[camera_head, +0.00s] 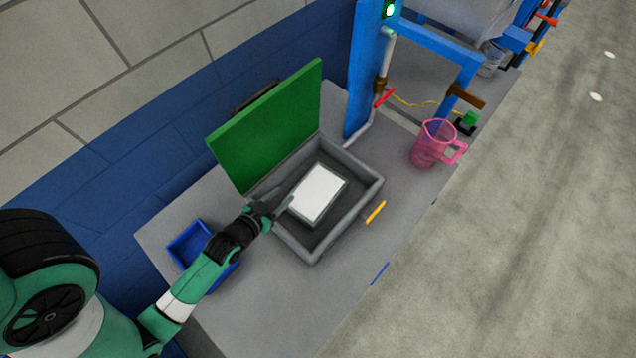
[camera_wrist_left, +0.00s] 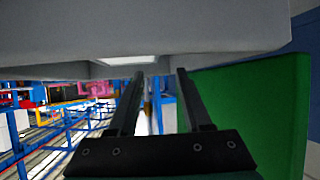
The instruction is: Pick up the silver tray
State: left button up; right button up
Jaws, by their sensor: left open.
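The silver tray (camera_head: 318,192), a pale rectangular block with a bright top and grey sides, lies inside a grey open bin (camera_head: 371,193). My left gripper (camera_head: 283,202) reaches in from the left, over the bin's near-left wall and close to the tray's left edge. In the left wrist view, its two dark fingers (camera_wrist_left: 160,78) are apart with nothing visible between them. A bright strip, probably the tray (camera_wrist_left: 127,60), shows just beyond the fingertips. Whether a finger touches the tray cannot be told. My right gripper is not in view.
A green lid (camera_head: 268,130) stands tilted up behind the bin and shows in the left wrist view (camera_wrist_left: 250,110). A blue container (camera_head: 188,243) sits left, partly behind my arm. A pink pitcher (camera_head: 432,145), blue post (camera_head: 363,70) and yellow handle (camera_head: 375,212) are right.

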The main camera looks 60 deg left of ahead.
aim_at(299, 183)
pick_arm(q)
jog(key=x, duration=0.3)
jog(key=b+x, duration=0.2)
jog(key=x, duration=0.3)
jog(key=shift+d+f, duration=0.15)
jog(key=shift+f, duration=0.05)
grip_shut()
jog(key=shift+r, duration=0.1)
dwell(1.1)
